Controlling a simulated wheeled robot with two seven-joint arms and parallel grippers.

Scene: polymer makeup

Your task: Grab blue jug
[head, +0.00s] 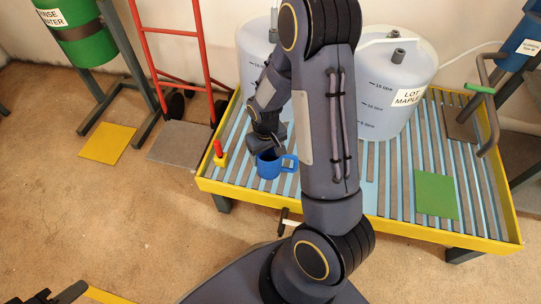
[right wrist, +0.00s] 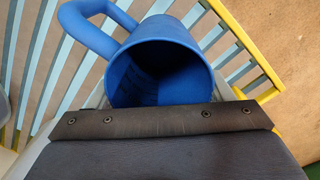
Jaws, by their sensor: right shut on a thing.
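The blue jug (head: 268,166) is over the slatted deck of the yellow-rimmed stand (head: 330,222), left of my right forearm, its handle to the right. My right gripper (head: 266,147) comes down on it from above and is shut on its wall. In the right wrist view the jug (right wrist: 165,55) is pressed against the gripper's dark edge (right wrist: 160,121), with its open mouth showing and its handle at the upper left. Whether its base touches the slats I cannot tell. A dark part at the bottom left of the head view may be my left gripper (head: 60,293); its jaws are unclear.
Two pale tanks, one labelled LOT MAPLE (head: 398,85), stand behind the jug. A small red-and-yellow item (head: 219,155) stands to its left. A green mat (head: 436,195) lies on the right of the deck. A red hand truck (head: 178,29) stands behind left.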

